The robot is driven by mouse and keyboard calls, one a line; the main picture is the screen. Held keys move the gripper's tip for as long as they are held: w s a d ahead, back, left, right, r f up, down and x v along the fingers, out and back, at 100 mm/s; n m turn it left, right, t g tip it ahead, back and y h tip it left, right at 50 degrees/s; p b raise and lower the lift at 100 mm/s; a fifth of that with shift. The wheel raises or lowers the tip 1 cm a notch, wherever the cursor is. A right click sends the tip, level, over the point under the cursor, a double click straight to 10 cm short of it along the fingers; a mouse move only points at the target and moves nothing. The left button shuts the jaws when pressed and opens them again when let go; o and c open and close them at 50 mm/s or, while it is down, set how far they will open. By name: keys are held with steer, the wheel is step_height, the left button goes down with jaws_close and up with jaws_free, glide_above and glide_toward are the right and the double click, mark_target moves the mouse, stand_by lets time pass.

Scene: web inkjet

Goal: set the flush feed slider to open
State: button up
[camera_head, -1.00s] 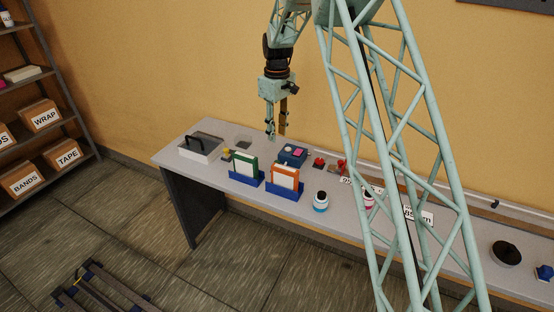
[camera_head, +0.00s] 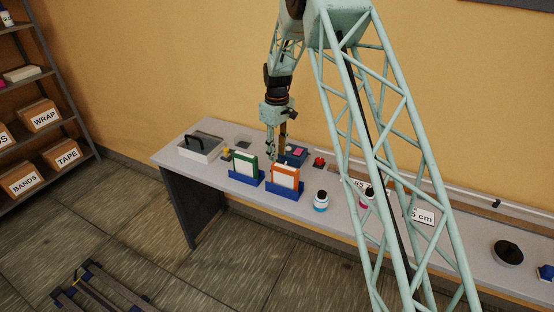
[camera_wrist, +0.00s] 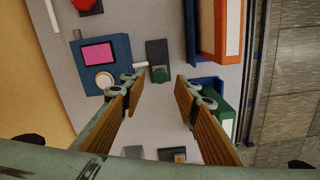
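A dark plate with a green knob (camera_wrist: 159,74) lies on the bench in the wrist view and looks like the slider; no label can be read. The knob sits in the lower half of the plate (camera_wrist: 157,48) in that picture. My gripper (camera_wrist: 161,82) is open and empty, with a finger on either side of the knob and apart from it. In the head view my gripper (camera_head: 276,157) hangs low over the bench behind the binders and hides the slider. A blue box (camera_wrist: 88,55) with a pink screen and a white dial stands beside the slider; it also shows in the head view (camera_head: 298,158).
Green (camera_head: 245,166) and orange (camera_head: 286,178) binders stand in blue holders along the front edge, close to my fingers. A red control (camera_head: 319,162), a tray with a black handle (camera_head: 201,147) and a bottle (camera_head: 320,201) stand on the same bench (camera_head: 215,172).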

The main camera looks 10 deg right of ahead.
steer(key=shift+f, duration=1.7)
